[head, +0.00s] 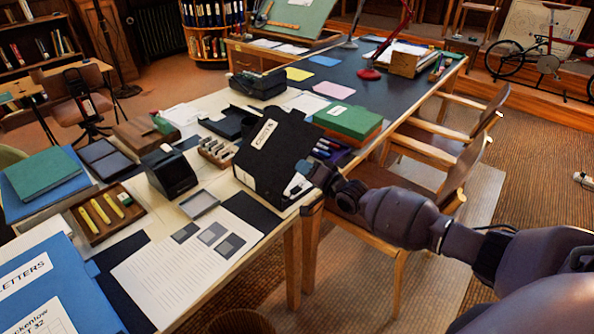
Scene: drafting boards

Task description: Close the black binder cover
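The black binder (275,150) is near the middle of the long table, with a white label on its dark upper face. Its cover looks raised at a slant, and I cannot make out how far it stands open. My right gripper (304,178) comes in from the right and is at the binder's lower right corner, over the table's edge. It overlaps the binder in the picture, and I cannot tell whether it touches. The fingers are small and partly lost against the binder, so their opening is unclear. My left gripper is not in view.
A green box (348,119) stands right behind the binder. A black holder (168,171), a pencil tray (104,212) and a sheet of paper (170,275) lie to the left. Wooden chairs (455,175) stand along the right side, near my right arm.

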